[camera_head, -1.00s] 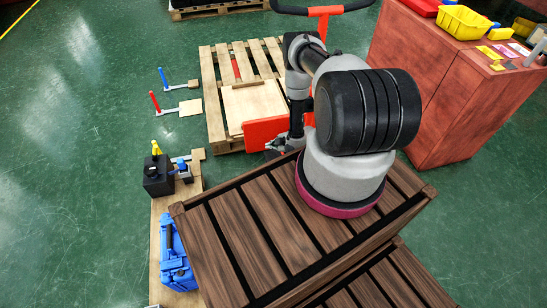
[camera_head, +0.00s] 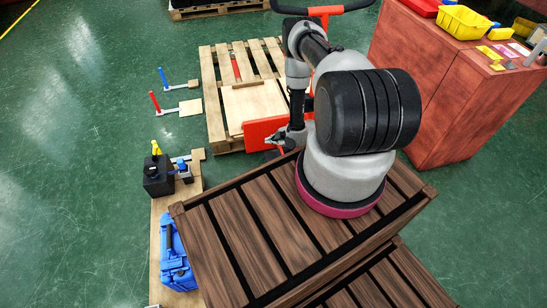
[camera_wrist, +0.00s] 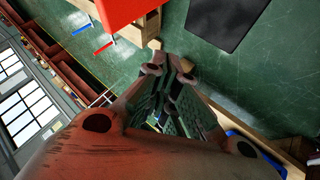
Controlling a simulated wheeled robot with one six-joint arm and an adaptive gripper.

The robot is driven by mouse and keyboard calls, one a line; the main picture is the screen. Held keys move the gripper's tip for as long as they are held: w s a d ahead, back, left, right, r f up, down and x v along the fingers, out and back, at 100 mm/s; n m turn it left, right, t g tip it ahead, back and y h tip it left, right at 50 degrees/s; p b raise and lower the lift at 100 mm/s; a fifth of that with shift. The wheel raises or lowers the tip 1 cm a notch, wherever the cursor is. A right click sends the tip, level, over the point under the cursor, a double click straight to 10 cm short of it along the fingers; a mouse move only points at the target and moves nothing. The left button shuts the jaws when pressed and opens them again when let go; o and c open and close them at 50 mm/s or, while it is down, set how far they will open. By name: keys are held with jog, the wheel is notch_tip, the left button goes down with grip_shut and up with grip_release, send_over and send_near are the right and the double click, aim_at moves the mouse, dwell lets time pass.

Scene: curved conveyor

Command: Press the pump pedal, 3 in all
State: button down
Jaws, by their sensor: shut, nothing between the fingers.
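A red pallet-jack-like body (camera_head: 262,131) stands by the wooden pallet, beyond the slatted crate. Its red and black handle (camera_head: 322,11) rises behind my arm. I cannot make out a pump pedal for certain; my arm and gripper cover part of the red body. My gripper (camera_head: 276,139) is shut and empty, pointing left in front of the red body. In the wrist view my gripper's fingers (camera_wrist: 172,70) are together, with a red block-like part (camera_wrist: 128,12) above them. I cannot tell whether the gripper touches anything.
A brown slatted crate (camera_head: 222,237) fills the near middle. A wooden pallet (camera_head: 209,85) lies behind. On the left are a black container (camera_head: 157,176) and a blue case (camera_head: 174,262). A reddish cabinet (camera_head: 450,110) stands right. Green floor (camera_head: 70,150) is clear on the left.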

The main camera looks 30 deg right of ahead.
send_near(272, 152)
jog(key=shift+w+a+f, duration=0.4)
jog(key=shift+w+a, duration=0.1)
jog(key=shift+a, duration=0.3)
jog(key=shift+w+a+f, duration=0.35)
jog(key=shift+w+a, duration=0.2)
jog(key=shift+a, duration=0.25)
jog(key=shift+w+a+f, duration=0.4)
jog(key=shift+w+a, duration=0.1)
jog(key=shift+a, duration=0.25)
jog(key=shift+f, duration=0.45)
jog(key=shift+f, duration=1.55)
dwell(0.8)
jog(key=shift+r, duration=2)
jog(key=shift+r, duration=2.5)
